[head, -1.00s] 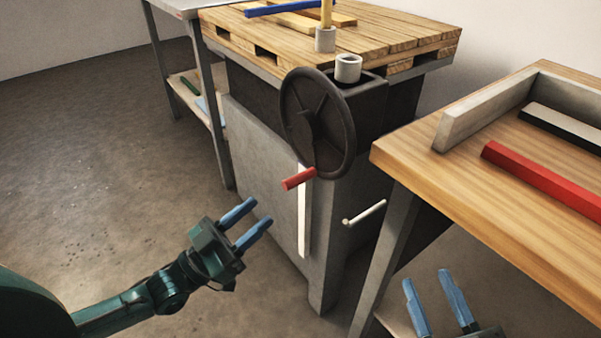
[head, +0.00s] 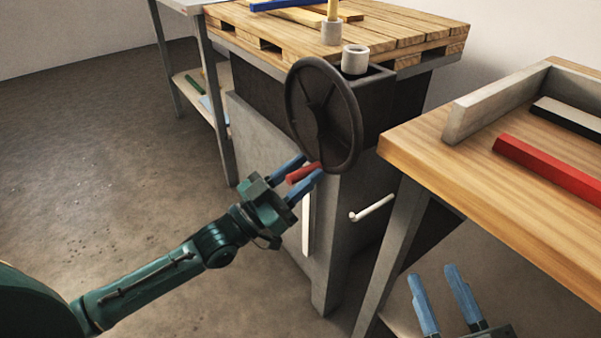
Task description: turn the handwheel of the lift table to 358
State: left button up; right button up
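The dark handwheel (head: 348,112) stands upright on the front of the lift table (head: 328,215). Its red handle (head: 300,174) sticks out from the lower part of the rim toward me. My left gripper (head: 304,173) is at the handle, with its blue fingers apart and one on either side of it. I cannot see contact between the fingers and the handle. My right gripper (head: 443,294) is open and empty at the bottom right, low beside the workbench. No number or scale reading is legible.
A pallet top (head: 400,38) with grey cups and a blue bar (head: 288,4) lies on the lift table. A white lever (head: 373,208) sticks out below the wheel. A wooden workbench (head: 470,180) with a red bar (head: 555,168) stands close on the right. Floor at left is clear.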

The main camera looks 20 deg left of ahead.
pick_arm(q)
grip_shut()
dwell(0.3)
